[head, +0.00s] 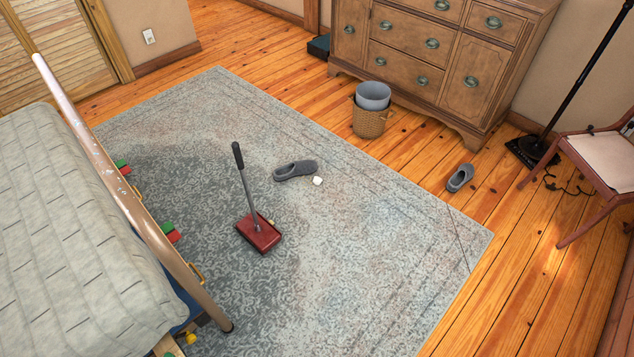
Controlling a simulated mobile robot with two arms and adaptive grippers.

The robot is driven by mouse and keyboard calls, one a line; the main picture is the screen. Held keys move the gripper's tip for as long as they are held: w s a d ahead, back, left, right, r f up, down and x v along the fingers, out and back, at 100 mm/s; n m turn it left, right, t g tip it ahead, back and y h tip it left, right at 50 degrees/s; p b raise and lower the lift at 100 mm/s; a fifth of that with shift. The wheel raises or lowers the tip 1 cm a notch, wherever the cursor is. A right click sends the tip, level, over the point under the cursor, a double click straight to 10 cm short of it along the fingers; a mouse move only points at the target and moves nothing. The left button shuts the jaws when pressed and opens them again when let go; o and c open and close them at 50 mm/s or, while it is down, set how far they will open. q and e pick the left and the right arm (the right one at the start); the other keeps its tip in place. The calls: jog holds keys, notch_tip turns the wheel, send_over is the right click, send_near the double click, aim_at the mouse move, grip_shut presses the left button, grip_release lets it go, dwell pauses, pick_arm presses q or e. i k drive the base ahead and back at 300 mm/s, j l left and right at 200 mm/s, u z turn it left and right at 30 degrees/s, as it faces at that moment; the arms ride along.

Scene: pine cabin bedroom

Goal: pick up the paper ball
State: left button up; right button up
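A small white paper ball (318,181) lies on the grey patterned rug (360,270), near the middle of the head view. It is just to the right of and in front of the toe of a grey slipper (295,170). Neither of my grippers shows in the head view, so their state is hidden.
A red carpet sweeper (259,234) with an upright handle stands on the rug. A bed (70,240) fills the left side. A second slipper (460,178), a wicker basket (370,121), a dresser (440,60) and a chair (600,160) stand beyond. The rug's right part is clear.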

aim_at(317, 180)
jog(key=i+l+u, duration=0.1)
jog(key=u, duration=0.35)
jog(key=i+l+u, duration=0.15)
jog(key=u, duration=0.3)
jog(key=i+l+u, duration=0.15)
jog(key=u, duration=0.3)
jog(key=l, duration=0.1)
